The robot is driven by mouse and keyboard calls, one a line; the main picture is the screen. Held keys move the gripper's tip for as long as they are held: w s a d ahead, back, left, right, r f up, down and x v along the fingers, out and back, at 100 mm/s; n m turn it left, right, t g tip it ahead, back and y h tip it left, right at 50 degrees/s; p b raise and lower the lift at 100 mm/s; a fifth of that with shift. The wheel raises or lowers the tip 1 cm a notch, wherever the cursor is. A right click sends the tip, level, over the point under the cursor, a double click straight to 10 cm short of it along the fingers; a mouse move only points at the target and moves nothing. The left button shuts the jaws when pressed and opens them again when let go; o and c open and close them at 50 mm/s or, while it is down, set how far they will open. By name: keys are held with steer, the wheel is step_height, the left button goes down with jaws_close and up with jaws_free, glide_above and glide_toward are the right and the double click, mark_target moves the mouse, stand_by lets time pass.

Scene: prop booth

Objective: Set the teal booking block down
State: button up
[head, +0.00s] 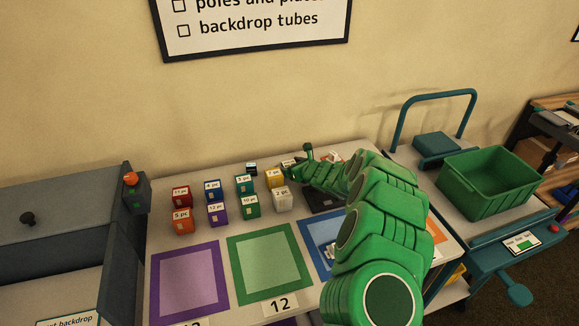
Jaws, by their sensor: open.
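Small blocks with white number labels stand in rows at the back of the table (222,255). My gripper (300,167) is open, at the back of the table, right of these blocks and close to the yellow block (274,183). My green arm hides much of the table's right side. I see no block held between the fingers, but they are small and partly hidden.
Purple (157,284), green (239,279) and blue (308,240) bordered squares lie along the table front, the blue one partly hidden. A grey cabinet stands left. A green crate (452,188) sits on a teal-handled cart at right. The purple and green squares are empty.

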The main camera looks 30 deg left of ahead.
steer(key=shift+v, duration=1.15)
steer(key=shift+s+d+r, duration=0.3)
steer(key=shift+d+r, duration=0.1)
steer(key=shift+d, duration=0.2)
steer(key=shift+v, duration=3.9)
